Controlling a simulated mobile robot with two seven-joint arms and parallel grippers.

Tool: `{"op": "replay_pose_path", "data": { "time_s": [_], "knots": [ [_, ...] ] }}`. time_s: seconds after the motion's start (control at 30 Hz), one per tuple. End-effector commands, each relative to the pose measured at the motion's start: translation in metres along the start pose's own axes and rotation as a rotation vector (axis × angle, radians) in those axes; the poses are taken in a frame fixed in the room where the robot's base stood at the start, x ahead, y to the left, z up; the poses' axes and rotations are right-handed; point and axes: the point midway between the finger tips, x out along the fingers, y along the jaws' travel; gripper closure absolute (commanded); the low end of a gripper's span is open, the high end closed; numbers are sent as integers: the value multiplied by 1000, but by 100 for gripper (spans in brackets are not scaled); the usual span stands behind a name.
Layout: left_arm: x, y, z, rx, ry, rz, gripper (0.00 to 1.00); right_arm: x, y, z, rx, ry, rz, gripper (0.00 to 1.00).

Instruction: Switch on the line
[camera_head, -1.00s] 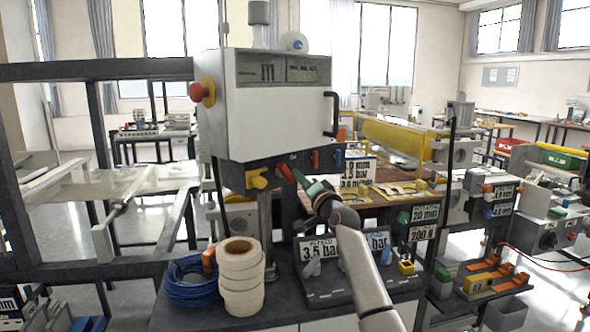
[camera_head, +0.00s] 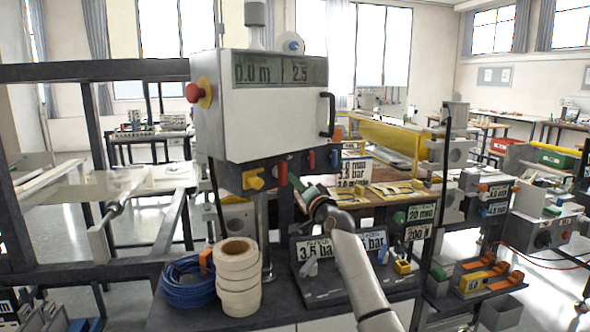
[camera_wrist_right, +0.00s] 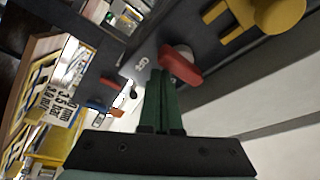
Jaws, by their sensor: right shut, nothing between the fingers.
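The line's control box (camera_head: 265,110) is white with a lit display (camera_head: 280,70) on top reading "0.0 m" and "2.5". Below it is a dark panel with a yellow knob (camera_head: 253,179) and a red rotary handle (camera_head: 283,172), which stands upright. My right gripper (camera_head: 297,183) is just right of and below this handle, with green fingers shut and empty. In the right wrist view the shut fingers (camera_wrist_right: 160,78) lie close beside the red handle (camera_wrist_right: 181,66); I cannot tell whether they touch. The left gripper is out of view.
A red mushroom button (camera_head: 194,92) is on the box's left side. More small handles, one red (camera_head: 311,160) and one blue, sit right on the panel. White tape rolls (camera_head: 238,277) and a blue cable coil (camera_head: 187,282) stand below. Placards (camera_head: 317,250) stand near my forearm.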

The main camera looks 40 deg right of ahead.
Motion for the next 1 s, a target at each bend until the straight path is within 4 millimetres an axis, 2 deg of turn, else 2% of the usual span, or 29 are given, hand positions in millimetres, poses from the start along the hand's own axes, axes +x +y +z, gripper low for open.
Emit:
{"op": "replay_pose_path", "data": {
  "time_s": [1.0],
  "knots": [
    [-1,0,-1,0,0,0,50,-1,1,8,1,-8,1,100]
  ]
}}
